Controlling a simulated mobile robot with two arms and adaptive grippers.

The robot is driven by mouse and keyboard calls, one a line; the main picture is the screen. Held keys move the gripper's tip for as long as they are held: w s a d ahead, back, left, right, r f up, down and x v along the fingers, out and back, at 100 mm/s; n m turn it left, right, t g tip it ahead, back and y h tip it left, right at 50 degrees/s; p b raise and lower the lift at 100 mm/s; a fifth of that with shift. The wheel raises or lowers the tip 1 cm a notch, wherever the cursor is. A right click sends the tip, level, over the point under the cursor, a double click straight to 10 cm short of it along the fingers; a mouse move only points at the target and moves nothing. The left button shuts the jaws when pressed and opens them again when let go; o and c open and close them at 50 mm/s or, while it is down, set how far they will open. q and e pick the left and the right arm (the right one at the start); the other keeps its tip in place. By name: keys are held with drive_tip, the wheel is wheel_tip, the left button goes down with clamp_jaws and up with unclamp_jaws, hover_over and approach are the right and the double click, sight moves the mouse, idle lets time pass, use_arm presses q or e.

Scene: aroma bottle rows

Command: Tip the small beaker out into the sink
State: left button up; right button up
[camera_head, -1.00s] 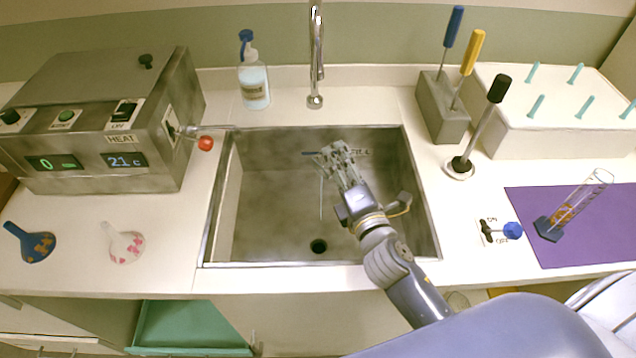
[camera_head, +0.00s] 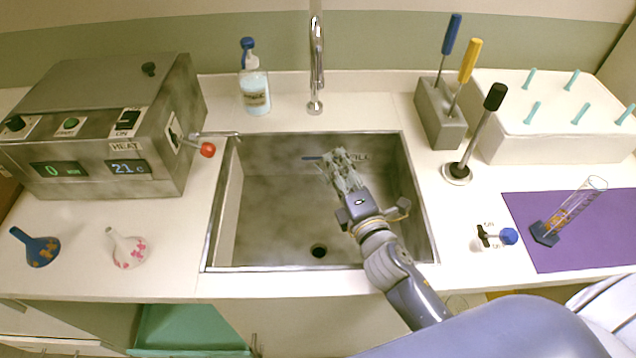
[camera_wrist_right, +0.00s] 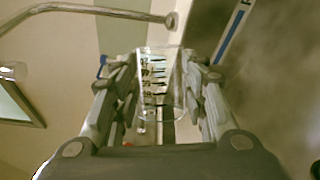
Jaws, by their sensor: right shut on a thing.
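My right gripper (camera_head: 340,158) is over the back part of the steel sink (camera_head: 265,215). Its arm reaches in from the lower right. In the right wrist view, the gripper (camera_wrist_right: 163,90) is shut on the small beaker (camera_wrist_right: 157,70), a clear glass with dark markings, held between its fingers. The beaker cannot be made out clearly in the head view. Its exact tilt and whether liquid is left inside cannot be told. The sink's drain (camera_head: 319,251) is open to view, in front of the gripper. My left gripper is not in view.
The faucet (camera_head: 316,65) stands behind the sink, with a wash bottle (camera_head: 254,90) to its left. A heater box (camera_head: 100,130) and two funnels are left of the sink. A tool block (camera_head: 439,115) and a purple mat (camera_head: 600,240) with a tilted cylinder are to the right.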

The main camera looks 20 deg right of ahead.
drive_tip(key=shift+d+m+p, duration=0.15)
drive_tip(key=shift+m+p, duration=0.25)
drive_tip(key=shift+p, duration=0.1)
drive_tip(key=shift+f, duration=0.15)
drive_tip(key=shift+w, duration=0.1)
drive_tip(key=shift+d+m+g+p, duration=0.1)
drive_tip(key=shift+m+g+p, duration=0.2)
drive_tip(key=shift+p, duration=0.2)
drive_tip(key=m+p, duration=0.1)
drive_tip(key=d+m+p, duration=0.1)
drive_tip(key=p, duration=0.1)
drive_tip(key=f+m+g+y+p, duration=0.1)
drive_tip(key=p, duration=0.1)
drive_tip(key=shift+w+d, duration=0.25)
drive_tip(key=shift+w, duration=0.05)
drive_tip(key=shift+w+d+f+m+g+p, duration=0.1)
drive_tip(key=shift+d+f+m+g+p, duration=0.15)
drive_tip(key=shift+f+m+p, duration=0.35)
